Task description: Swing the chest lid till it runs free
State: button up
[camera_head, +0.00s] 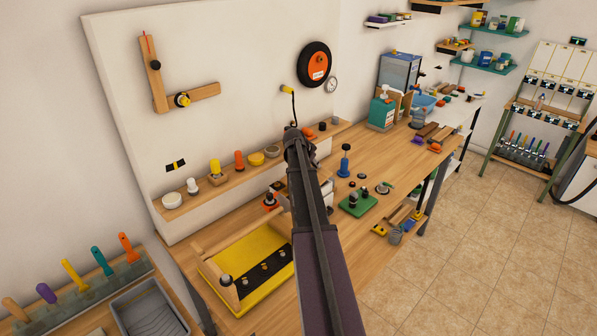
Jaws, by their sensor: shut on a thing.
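I cannot pick out a chest or its lid for certain. A yellow tray-like base with a wooden bar and a black strip of knobs (231,304) lies on the bench at lower left, partly behind my arm. My dark arm rises from the bottom edge to a joint near the wall ledge and covers the middle of the bench. Pale parts show on both sides of it, too covered to name. My gripper and whatever it touches are hidden behind the arm.
The wooden bench (405,160) carries a green block with dark knobs (358,205), a blue upright tool (345,162) and a teal dispenser (381,112). A grey tray (148,310) stands at lower left. The tiled floor (490,250) at right is clear.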

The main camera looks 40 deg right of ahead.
jog(key=shift+d+f, duration=0.1)
jog(key=shift+f, duration=0.05)
jog(key=shift+d+f+b, duration=0.15)
jog(key=shift+f+b, duration=0.3)
jog(key=shift+b, duration=0.15)
jog(key=o, duration=1)
jog(key=shift+r, duration=0.1)
jog(key=shift+p+v, duration=2.45)
jog(key=shift+v, duration=0.5)
